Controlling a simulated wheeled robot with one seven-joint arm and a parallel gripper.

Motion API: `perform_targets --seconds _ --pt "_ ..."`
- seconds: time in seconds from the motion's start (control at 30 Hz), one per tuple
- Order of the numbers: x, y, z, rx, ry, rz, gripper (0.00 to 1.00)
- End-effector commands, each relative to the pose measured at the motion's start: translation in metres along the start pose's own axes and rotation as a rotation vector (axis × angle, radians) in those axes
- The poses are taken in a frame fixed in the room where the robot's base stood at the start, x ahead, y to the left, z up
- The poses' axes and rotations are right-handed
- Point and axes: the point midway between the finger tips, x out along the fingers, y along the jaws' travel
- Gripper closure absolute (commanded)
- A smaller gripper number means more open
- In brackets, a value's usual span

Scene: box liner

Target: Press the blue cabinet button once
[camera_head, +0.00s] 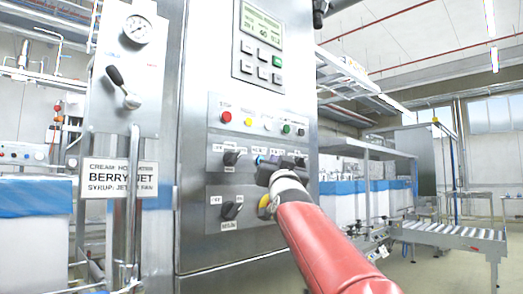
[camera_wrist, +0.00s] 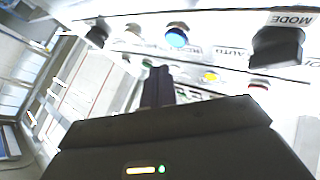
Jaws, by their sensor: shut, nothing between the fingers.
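The blue button (camera_wrist: 177,37) shows clearly in the wrist view, round and in a pale ring, in the row with the MODE knob (camera_wrist: 278,45). My gripper (camera_wrist: 158,84) is shut and empty. Its dark fingertips point toward the panel, below and a little left of the blue button in that picture, with a visible gap between them. In the head view my gripper (camera_head: 263,171) is in front of the cabinet's control panel (camera_head: 215,143) and hides part of that row. A small bluish patch shows by its tip there.
Other controls are close by: a yellow button (camera_wrist: 210,76), a green button (camera_wrist: 147,63), a red button (camera_wrist: 258,85) and a black knob (camera_wrist: 97,32). A display with a keypad (camera_head: 262,42) is above. A lever (camera_head: 122,88) and gauge (camera_head: 138,29) are at left.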

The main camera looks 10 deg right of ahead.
Motion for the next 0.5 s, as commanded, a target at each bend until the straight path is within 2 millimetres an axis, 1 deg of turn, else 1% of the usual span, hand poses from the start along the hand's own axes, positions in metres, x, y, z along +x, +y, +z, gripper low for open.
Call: perform_targets --seconds 0.03,0.2,0.5 --pt "0.0044 -0.0031 0.0044 0.002 -0.003 -0.001 1.00" --pt "0.0103 -0.0080 0.0093 0.000 -0.001 0.000 1.00" --pt "0.0115 -0.0088 0.0111 -0.001 -0.001 0.000 1.00"
